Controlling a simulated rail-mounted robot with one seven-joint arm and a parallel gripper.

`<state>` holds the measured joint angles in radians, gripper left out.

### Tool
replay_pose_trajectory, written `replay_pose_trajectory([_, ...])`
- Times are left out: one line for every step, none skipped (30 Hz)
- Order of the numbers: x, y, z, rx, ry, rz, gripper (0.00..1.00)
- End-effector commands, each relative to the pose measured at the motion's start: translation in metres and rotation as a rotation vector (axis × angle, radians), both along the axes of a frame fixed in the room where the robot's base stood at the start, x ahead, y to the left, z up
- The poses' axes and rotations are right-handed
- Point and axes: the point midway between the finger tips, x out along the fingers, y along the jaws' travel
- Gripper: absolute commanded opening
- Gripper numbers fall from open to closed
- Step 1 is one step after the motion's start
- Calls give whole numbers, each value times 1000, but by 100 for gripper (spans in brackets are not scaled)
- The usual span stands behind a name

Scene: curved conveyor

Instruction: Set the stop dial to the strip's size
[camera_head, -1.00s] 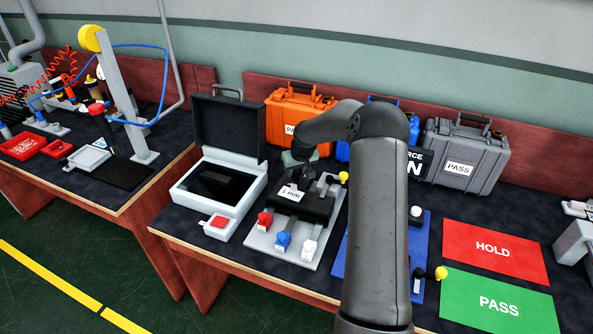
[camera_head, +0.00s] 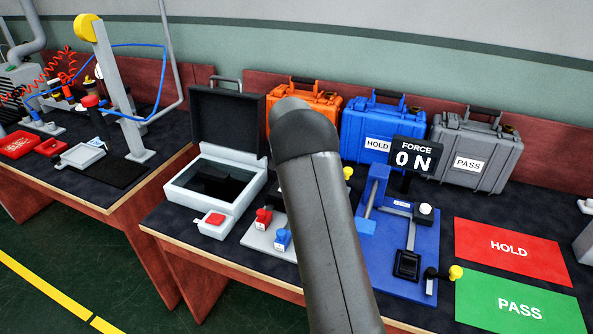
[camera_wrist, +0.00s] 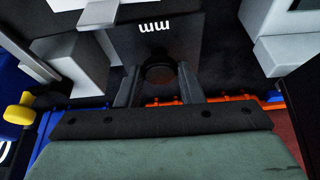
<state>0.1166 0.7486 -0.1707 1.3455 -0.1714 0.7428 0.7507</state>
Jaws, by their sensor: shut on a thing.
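The dial unit shows in the wrist view as a dark panel (camera_wrist: 140,40) with upside-down "mm" lettering; the number before it is out of frame. A dark round knob (camera_wrist: 158,66), which looks like the stop dial, sits just below the lettering. My gripper (camera_wrist: 158,80) is shut on this knob, one finger at each side. In the head view my arm hides the gripper, the dial and most of its grey base plate (camera_head: 256,240). I cannot make out the strip.
Left of the base plate is an open-lidded box (camera_head: 185,185) with a red button (camera_head: 215,219). Right are a blue fixture (camera_head: 385,262), a FORCE display (camera_head: 415,155), HOLD (camera_head: 510,250) and PASS (camera_head: 520,303) mats. Cases stand behind.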

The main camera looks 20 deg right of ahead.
Motion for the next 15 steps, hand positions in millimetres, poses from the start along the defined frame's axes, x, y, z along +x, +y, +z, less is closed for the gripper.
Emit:
replay_pose_trajectory([1,2,-2,-2,1,-39,11])
replay_pose_trajectory([1,2,-1,-2,1,-68,11])
replay_pose_trajectory([2,3,-1,-3,0,-105,11])
replay_pose_trajectory([2,2,-1,-2,1,-135,11])
replay_pose_trajectory([2,3,0,-2,1,-163,11])
replay_pose_trajectory([2,2,0,-2,1,-202,11])
replay_pose_trajectory([2,3,0,-2,1,-230,11])
replay_pose_trajectory([3,3,0,-2,1,-258,11])
replay_pose_trajectory([3,3,0,-2,1,-295,11])
replay_pose_trajectory([3,3,0,-1,2,-324,11])
replay_pose_trajectory([3,3,1,-2,1,-351,11])
replay_pose_trajectory([4,3,1,-2,1,-385,11])
replay_pose_trajectory([4,3,1,-2,3,-412,11])
replay_pose_trajectory([4,3,1,-2,1,-437,11])
replay_pose_trajectory([4,3,1,0,2,-470,11])
